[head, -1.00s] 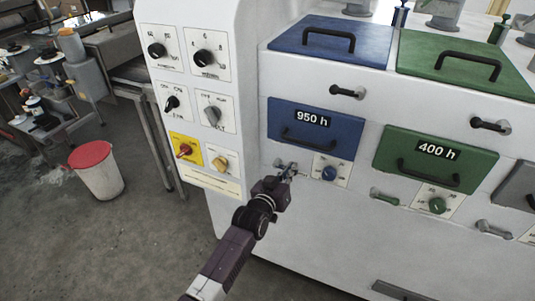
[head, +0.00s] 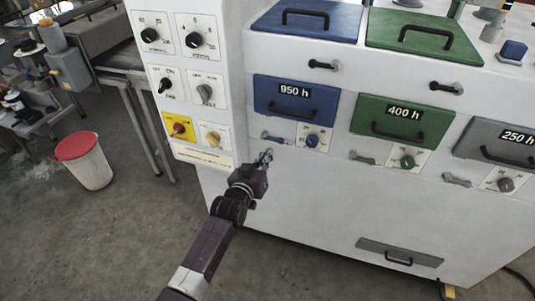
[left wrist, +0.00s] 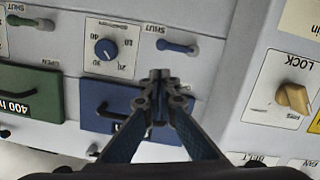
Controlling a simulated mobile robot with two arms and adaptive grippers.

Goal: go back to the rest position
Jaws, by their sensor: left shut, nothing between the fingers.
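My left gripper (head: 266,157) is shut and empty in the head view. It is in front of the white machine (head: 300,210), just below and left of the small blue shut/open lever (head: 278,138). In the left wrist view the closed fingertips (left wrist: 160,76) show in front of the blue 950 h panel (left wrist: 115,108), with the blue lever (left wrist: 177,47) and the blue dial (left wrist: 107,49) nearby. I cannot tell the exact gap to the machine. My right gripper is in neither view.
A control panel with several knobs (head: 197,40) is at the machine's left. Green 400 h (head: 395,128) and grey 250 h (head: 497,148) panels with handles stick out at right. A white bin with red rim (head: 82,160) stands on the floor at left. Open floor (head: 110,240) lies between.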

